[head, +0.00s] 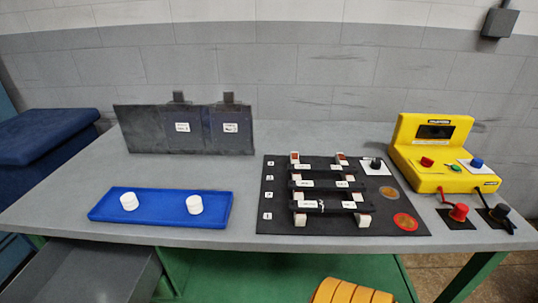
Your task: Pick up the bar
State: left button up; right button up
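Several dark bars lie crosswise on a rack of white blocks on a black mat (285,223). The label text is too small to read, and I cannot tell which bar the task means. Neither of my grippers is in view, and nothing is seen touching the bars.
A blue tray (162,207) with two white cylinders stands left on the grey table (60,205). A dark upright panel (150,130) stands behind it. A yellow control box (420,135), a red plug (459,212) and a black plug (500,210) are right. Bare tabletop separates tray and mat.

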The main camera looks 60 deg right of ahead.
aim_at(294, 205)
jog(key=z, duration=1.95)
